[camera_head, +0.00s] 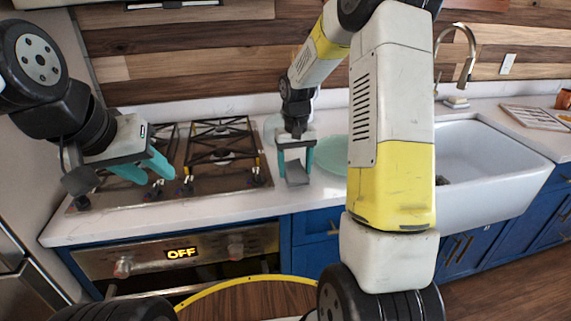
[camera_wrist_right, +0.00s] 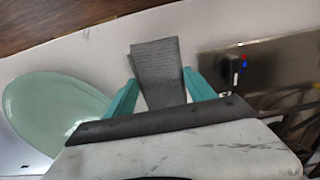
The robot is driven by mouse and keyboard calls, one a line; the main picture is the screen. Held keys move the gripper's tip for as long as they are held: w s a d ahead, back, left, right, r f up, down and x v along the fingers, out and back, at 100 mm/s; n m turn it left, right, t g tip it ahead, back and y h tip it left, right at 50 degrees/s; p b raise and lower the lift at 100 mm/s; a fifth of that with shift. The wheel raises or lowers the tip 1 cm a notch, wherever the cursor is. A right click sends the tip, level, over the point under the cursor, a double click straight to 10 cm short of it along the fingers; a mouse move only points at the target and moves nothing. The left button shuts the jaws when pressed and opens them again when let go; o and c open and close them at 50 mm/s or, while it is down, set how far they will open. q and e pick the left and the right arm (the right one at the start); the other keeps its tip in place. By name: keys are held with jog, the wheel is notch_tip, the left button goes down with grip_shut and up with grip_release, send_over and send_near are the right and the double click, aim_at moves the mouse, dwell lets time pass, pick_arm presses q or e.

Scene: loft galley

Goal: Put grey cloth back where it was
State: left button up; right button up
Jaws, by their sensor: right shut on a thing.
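The grey cloth (camera_head: 297,174) is a small dark-grey folded piece. It hangs between the teal fingers of my right gripper (camera_head: 296,172), over the white counter between the stove and the sink. In the right wrist view the cloth (camera_wrist_right: 157,62) sticks out past the fingertips of the right gripper (camera_wrist_right: 163,84), which is shut on it. I cannot tell whether the cloth touches the counter. My left gripper (camera_head: 157,177) is open and empty above the left part of the stove.
A pale green plate (camera_head: 333,157) stands close to the right of the cloth; it also shows in the wrist view (camera_wrist_right: 40,105). The gas stove (camera_head: 232,180) is to the left. A white sink (camera_head: 480,180) with a tap (camera_head: 467,68) is at the right. A tray (camera_head: 535,117) lies beyond it.

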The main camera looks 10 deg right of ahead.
jog(key=shift+f, duration=1.15)
jog(key=shift+f, duration=0.15)
jog(key=o, duration=1.2)
